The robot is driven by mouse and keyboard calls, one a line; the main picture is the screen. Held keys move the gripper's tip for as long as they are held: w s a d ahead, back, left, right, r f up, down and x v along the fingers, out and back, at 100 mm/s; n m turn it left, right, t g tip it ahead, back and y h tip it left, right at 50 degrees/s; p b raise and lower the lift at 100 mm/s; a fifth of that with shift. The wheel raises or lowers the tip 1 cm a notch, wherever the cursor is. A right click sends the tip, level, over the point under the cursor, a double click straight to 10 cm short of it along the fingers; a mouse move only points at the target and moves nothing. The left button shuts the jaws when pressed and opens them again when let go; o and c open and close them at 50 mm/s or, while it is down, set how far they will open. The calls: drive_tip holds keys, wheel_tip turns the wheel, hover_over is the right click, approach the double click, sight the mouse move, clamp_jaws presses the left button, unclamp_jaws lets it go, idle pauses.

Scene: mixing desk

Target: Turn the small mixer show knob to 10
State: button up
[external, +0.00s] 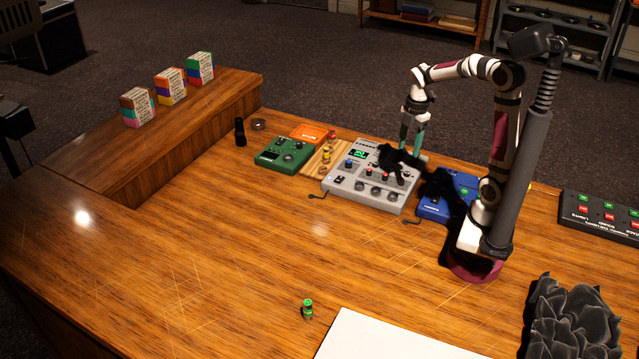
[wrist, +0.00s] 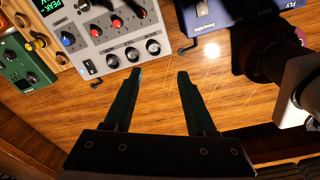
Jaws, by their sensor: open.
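The grey mixer (external: 338,183) lies on the wooden desk and has a small green display. In the wrist view the mixer (wrist: 99,51) is at upper left. It shows a blue knob (wrist: 67,38), several small red-topped knobs, such as a red knob (wrist: 92,30), and larger black knobs (wrist: 132,54) along its near edge. My gripper (external: 411,145) is above the mixer's far right side in the external view. In the wrist view my gripper (wrist: 159,73) is open, with nothing between its fingers.
A green pedal (external: 283,155), an orange box (external: 308,133) and a wooden strip with small knobs stand left of the mixer. A blue unit (external: 434,208) is on its right. A small green-topped item (external: 307,309) stands at the front. The desk's middle is clear.

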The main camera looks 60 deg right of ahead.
sight(402, 180)
drive_tip(key=w+d+f+n, duration=0.2)
drive_tip(key=d+n, duration=0.4)
drive_tip(key=d, duration=0.1)
drive_tip(key=f, duration=1.5)
drive_tip(key=shift+w+a+f, duration=0.1)
drive_tip(key=shift+w+f, duration=0.1)
drive_tip(key=shift+f, duration=0.2)
clamp_jaws()
